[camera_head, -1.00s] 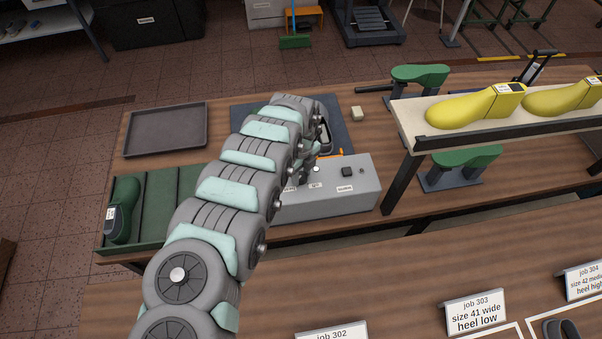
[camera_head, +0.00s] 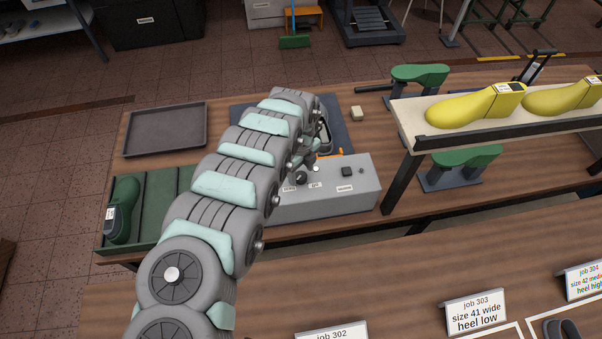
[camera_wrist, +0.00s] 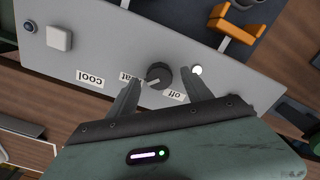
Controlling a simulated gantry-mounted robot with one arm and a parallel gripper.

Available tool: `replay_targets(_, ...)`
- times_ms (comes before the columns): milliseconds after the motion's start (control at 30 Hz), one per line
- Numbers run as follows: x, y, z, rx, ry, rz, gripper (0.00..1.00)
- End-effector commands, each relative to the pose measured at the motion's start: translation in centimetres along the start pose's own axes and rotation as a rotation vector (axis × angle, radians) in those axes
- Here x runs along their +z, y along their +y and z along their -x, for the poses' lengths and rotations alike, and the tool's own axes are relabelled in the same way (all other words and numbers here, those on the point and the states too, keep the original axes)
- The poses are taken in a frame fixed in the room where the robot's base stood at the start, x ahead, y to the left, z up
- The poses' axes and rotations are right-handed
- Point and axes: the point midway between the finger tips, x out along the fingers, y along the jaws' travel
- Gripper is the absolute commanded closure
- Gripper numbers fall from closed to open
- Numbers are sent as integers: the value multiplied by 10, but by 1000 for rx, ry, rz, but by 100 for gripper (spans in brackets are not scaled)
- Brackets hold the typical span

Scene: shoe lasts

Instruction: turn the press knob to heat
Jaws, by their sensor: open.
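The grey press control box (camera_head: 355,197) stands near the table's front edge. Its dark round knob (camera_wrist: 158,76) shows in the wrist view between the "heat" label, partly covered by a finger, and the "off" label. A pale pointer mark on the knob points down and to the left in that view, toward the "heat" side. My gripper (camera_wrist: 159,82) is open, with one finger on each side of the knob. I cannot tell whether either finger touches it. In the head view the knob (camera_head: 301,177) shows just below my wrist, and my gripper is mostly hidden.
A square button (camera_wrist: 59,38) sits on the box near the "cool" label. An orange part (camera_wrist: 236,22) lies behind the box. A green tray (camera_head: 160,195) with a green last is left; a shelf (camera_head: 420,135) with yellow lasts stands right.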

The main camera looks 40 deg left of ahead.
Motion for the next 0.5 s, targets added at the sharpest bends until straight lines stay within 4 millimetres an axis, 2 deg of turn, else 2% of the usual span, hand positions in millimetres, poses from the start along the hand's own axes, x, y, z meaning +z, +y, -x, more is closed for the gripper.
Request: replay_targets(500, 1, 1, 74, 1, -4, 0, 42)
